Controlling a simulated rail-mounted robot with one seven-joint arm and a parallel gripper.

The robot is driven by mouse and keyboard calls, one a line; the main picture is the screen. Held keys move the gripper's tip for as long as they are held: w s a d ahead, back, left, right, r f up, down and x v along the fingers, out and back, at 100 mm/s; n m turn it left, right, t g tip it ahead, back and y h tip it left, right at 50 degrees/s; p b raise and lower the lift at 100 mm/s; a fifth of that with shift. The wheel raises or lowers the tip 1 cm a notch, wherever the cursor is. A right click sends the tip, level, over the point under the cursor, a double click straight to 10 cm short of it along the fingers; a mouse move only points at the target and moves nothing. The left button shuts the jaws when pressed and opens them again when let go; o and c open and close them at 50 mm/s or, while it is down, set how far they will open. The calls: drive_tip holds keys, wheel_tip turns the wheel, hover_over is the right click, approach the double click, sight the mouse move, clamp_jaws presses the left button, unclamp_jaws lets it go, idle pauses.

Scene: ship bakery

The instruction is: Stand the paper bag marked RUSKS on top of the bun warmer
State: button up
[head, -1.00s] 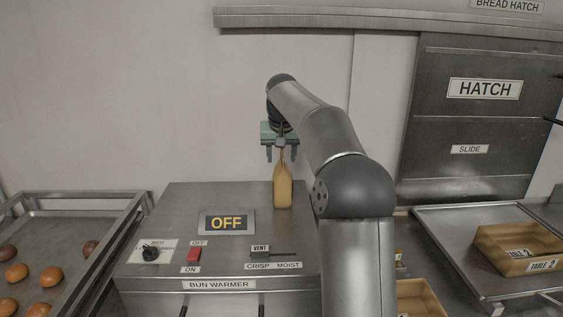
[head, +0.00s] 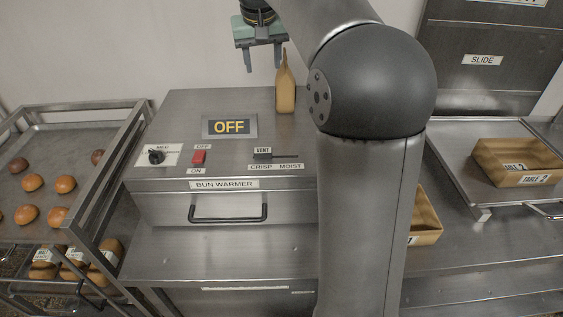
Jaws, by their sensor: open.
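A tan paper bag (head: 286,88) stands upright on top of the bun warmer (head: 180,110), towards its back right. No marking on the bag is readable from this side. My gripper (head: 263,68) is open and empty, up and to the left of the bag, with its fingers apart and pointing down. Clear space shows between the fingers and the bag. The warmer's display reads OFF.
My arm hides the right side of the warmer. A rack of buns (head: 75,125) stands at the left, with more loaves below. A wooden crate marked TABLE 2 (head: 490,150) sits on the right tray; another crate (head: 427,215) is partly hidden. The SLIDE panel (head: 455,60) stands behind.

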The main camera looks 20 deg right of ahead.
drive_tip(key=s+a+f+n, duration=0.1)
drive_tip(key=s+a+f, duration=0.2)
drive_tip(key=s+f, duration=0.4)
drive_tip(key=s+a+f+g+y, duration=0.1)
drive_tip(key=s+a+f, duration=0.2)
drive_tip(key=s+f, duration=0.5)
drive_tip(key=s+a+f+n+g, duration=0.1)
drive_tip(key=s+a+f, duration=0.2)
drive_tip(key=s+f, duration=0.4)
drive_tip(key=s, duration=0.9)
drive_tip(key=shift+s+a+f+n+y, duration=0.2)
drive_tip(key=shift+a+f+n+y, duration=0.05)
drive_tip(key=shift+a+n+y, duration=0.1)
wheel_tip(320, 180, up, 3)
drive_tip(key=p, duration=0.2)
drive_tip(key=shift+p, duration=0.3)
